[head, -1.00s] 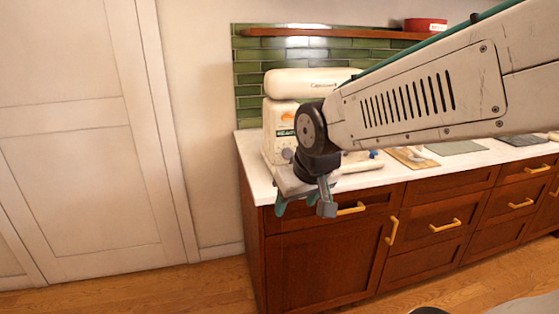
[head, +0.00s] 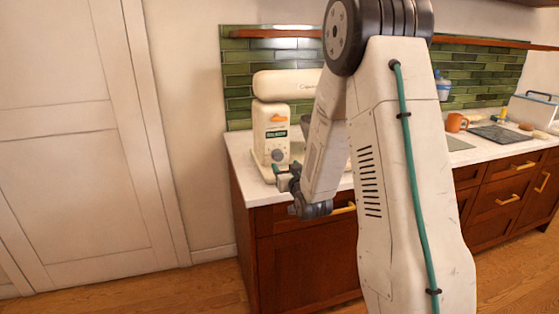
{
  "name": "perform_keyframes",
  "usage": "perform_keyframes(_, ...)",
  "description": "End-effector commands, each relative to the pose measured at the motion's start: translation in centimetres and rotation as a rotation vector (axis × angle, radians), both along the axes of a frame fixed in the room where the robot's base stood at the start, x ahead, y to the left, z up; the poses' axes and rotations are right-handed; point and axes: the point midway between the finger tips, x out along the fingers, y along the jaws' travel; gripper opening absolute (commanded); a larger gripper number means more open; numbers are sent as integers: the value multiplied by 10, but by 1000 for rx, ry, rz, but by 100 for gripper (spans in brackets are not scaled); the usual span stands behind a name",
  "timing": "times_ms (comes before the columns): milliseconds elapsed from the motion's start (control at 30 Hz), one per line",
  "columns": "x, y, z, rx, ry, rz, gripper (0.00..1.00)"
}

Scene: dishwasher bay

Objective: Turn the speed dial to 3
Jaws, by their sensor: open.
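A cream stand mixer (head: 288,84) stands on the white countertop at the left end. Its front column carries an orange mark, a small green display (head: 276,134) and the round grey speed dial (head: 277,156). The dial's setting is too small to read. My gripper (head: 280,177) is just below and slightly right of the dial, near the counter's front edge, with teal fingertips toward the mixer. It is open with nothing visible between the fingers. I cannot tell how far it is from the dial. My arm hides the right part of the mixer.
The white countertop (head: 240,150) runs right above dark wood cabinets with yellow handles. An orange mug (head: 456,122), a dark mat (head: 499,134) and a blue bottle (head: 442,87) are farther right. A wooden shelf (head: 270,33) crosses the green tiles. A white door (head: 70,150) is at left.

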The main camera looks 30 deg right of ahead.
Motion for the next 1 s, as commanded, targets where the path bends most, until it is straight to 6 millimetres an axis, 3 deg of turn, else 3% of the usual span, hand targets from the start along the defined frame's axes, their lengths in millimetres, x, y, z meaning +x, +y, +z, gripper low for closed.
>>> perform_keyframes(400, 58, -15, 0, 1, 2, 2, 58)
perform_keyframes(767, 65, -18, 1, 1, 2, 1, 58)
perform_keyframes(933, 65, -18, 1, 1, 2, 1, 14)
perform_keyframes(1000, 65, -17, 1, 1, 2, 1, 14)
